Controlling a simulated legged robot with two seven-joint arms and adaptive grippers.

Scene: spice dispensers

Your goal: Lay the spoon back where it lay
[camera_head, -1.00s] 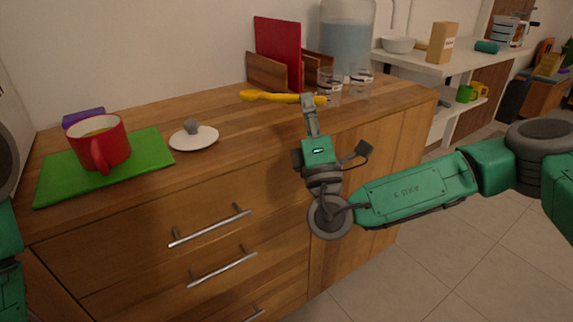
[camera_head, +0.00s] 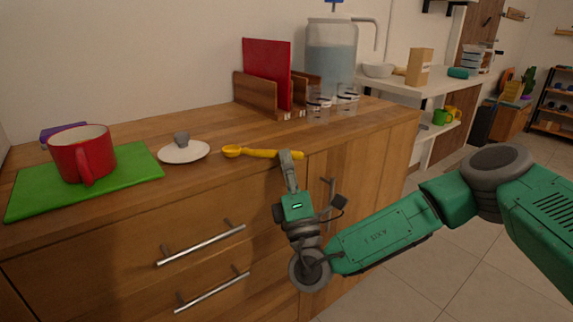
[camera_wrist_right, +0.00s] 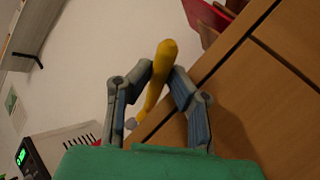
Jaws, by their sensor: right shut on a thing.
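The yellow spoon (camera_head: 262,153) shows in the head view above or at the wooden counter's front part, bowl to the left, right of the white lid. My right gripper (camera_head: 288,160) is shut on the end of its handle. In the right wrist view the yellow handle (camera_wrist_right: 158,70) stands between the two fingers of this gripper (camera_wrist_right: 158,72). I cannot tell whether the spoon touches the counter top. My left gripper is not in view.
On the wooden counter (camera_head: 215,137) stand a red mug (camera_head: 72,158) on a green mat (camera_head: 140,172), a white lid (camera_head: 183,152), two glasses (camera_head: 318,105), a water pitcher (camera_head: 330,60) and a wooden rack with a red board (camera_head: 267,72). The counter between lid and glasses is clear.

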